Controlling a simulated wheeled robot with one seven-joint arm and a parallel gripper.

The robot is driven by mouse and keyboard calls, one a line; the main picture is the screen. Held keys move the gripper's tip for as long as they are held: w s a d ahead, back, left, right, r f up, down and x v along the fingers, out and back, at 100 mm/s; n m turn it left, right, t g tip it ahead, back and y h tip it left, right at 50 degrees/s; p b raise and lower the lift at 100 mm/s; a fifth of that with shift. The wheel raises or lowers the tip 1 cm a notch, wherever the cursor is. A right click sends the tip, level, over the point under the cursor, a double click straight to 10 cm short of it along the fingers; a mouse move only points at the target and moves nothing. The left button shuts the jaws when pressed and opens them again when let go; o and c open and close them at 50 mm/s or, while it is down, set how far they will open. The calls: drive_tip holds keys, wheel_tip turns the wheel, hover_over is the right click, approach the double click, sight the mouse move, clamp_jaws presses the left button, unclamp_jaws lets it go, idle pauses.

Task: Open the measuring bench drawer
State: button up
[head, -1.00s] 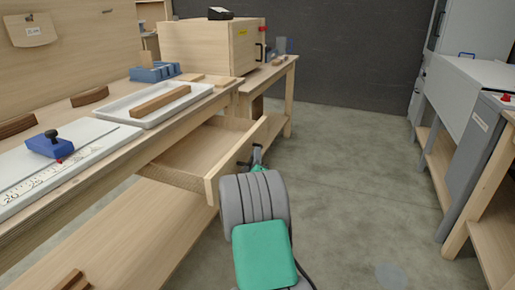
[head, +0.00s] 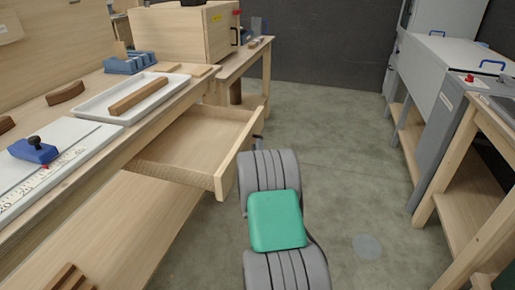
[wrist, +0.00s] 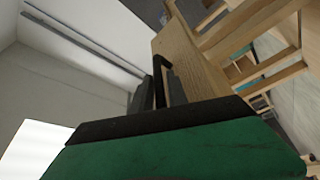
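The measuring bench (head: 110,148) runs along the left in the head view. Its wooden drawer (head: 195,140) stands well out from under the bench top, and its empty inside shows. My gripper (head: 257,142) is at the outer face of the drawer front, mostly hidden behind my arm. In the wrist view, the dark fingers of my gripper (wrist: 157,90) are close together at the dark handle, against the wooden drawer front (wrist: 185,55). They appear shut on the handle, though the handle itself is largely hidden.
On the bench are a white tray (head: 90,108) with a wooden bar, a blue holder (head: 130,63) and a white measuring board (head: 82,135) with a blue slider. A wooden box (head: 185,35) stands behind. A grey machine (head: 440,110) stands at right. The floor (head: 335,150) between is clear.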

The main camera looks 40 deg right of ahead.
drive_tip(key=shift+o, duration=1.3)
drive_tip(key=b+v, duration=0.4)
drive_tip(key=v, duration=0.3)
drive_tip(key=shift+s+a, duration=0.25)
drive_tip(key=shift+s, duration=0.1)
